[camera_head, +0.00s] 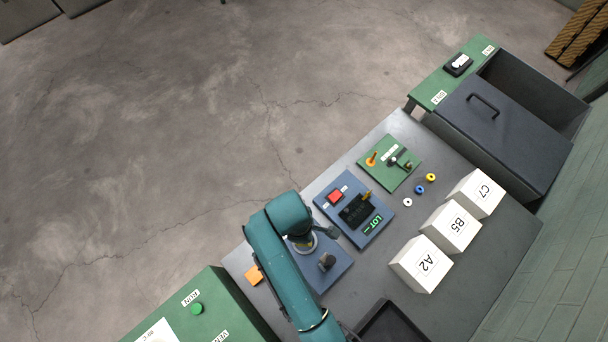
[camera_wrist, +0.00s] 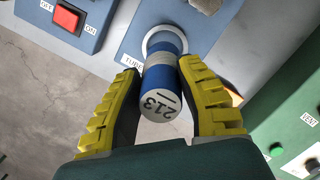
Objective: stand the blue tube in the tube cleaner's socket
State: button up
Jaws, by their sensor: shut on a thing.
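The blue tube (camera_wrist: 159,80) is between the yellow-padded fingers of my gripper (camera_wrist: 160,72) in the wrist view. Its pale end, marked 213, faces the camera. My gripper is shut on it. The far end of the tube meets the pale ring of the socket (camera_wrist: 151,41) on the blue tube cleaner (camera_wrist: 118,45). I cannot tell whether the tube is inside the ring or just above it. In the head view the cleaner (camera_head: 336,272) lies beside my arm, which hides the tube.
A blue panel (camera_head: 375,233) with a red switch and a green LOT display stands beside the cleaner. An orange block (camera_head: 253,275) lies on the other side. White boxes A2 (camera_head: 420,265), B5 (camera_head: 450,230) and C7 (camera_head: 476,195) stand to the right. Small coloured rings lie near them.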

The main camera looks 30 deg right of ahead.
notch_tip(320, 180, down, 8)
jog(key=shift+a+r+b, duration=0.1)
jog(key=shift+b, duration=0.2)
jog(key=o, duration=1)
